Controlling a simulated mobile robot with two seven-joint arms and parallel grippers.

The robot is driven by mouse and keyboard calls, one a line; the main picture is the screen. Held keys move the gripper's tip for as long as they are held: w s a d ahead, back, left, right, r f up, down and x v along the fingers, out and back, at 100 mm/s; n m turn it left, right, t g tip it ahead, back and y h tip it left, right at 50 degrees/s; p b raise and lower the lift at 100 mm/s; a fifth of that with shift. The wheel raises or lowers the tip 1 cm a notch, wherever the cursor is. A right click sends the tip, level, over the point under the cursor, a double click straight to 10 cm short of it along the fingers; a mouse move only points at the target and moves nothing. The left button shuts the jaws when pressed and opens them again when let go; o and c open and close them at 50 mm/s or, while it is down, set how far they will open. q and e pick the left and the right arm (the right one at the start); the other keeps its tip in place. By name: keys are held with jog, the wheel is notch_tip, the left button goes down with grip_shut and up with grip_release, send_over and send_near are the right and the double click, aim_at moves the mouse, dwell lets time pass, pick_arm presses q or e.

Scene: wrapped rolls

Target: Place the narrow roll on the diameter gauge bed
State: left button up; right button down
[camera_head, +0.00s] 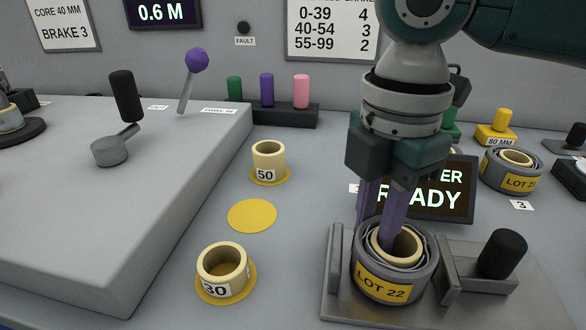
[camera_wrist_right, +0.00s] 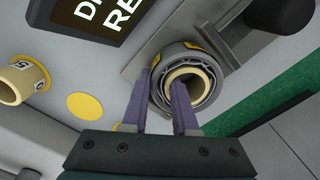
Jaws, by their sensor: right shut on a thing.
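The grey wrapped roll labelled LOT 22 (camera_head: 381,283) has a cream core and stands upright on the metal gauge bed (camera_head: 345,308), between its upright plate and sliding block. It also shows in the wrist view (camera_wrist_right: 205,92). My right gripper (camera_head: 376,222) comes down from above, shut on this roll's wall. One finger reaches into the core opening and the other is at the outer side, partly hidden behind the roll. Whether the roll's underside touches the bed is hard to tell. My left gripper is not in view.
A screen reading READY (camera_head: 448,200) stands behind the bed. A black-knobbed block (camera_head: 501,254) is at its right. Roll LOT 21 (camera_head: 511,170) sits farther back right. Core 50 (camera_head: 268,160) and core 30 (camera_head: 222,268) stand on yellow discs; the disc between them (camera_head: 252,215) is bare.

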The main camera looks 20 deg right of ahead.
aim_at(375, 222)
jog(key=c, duration=0.7)
grip_release()
notch_tip(375, 222, up, 12)
jog(key=p, duration=0.2)
jog(key=shift+r+p, duration=0.15)
jog(key=shift+p, duration=0.25)
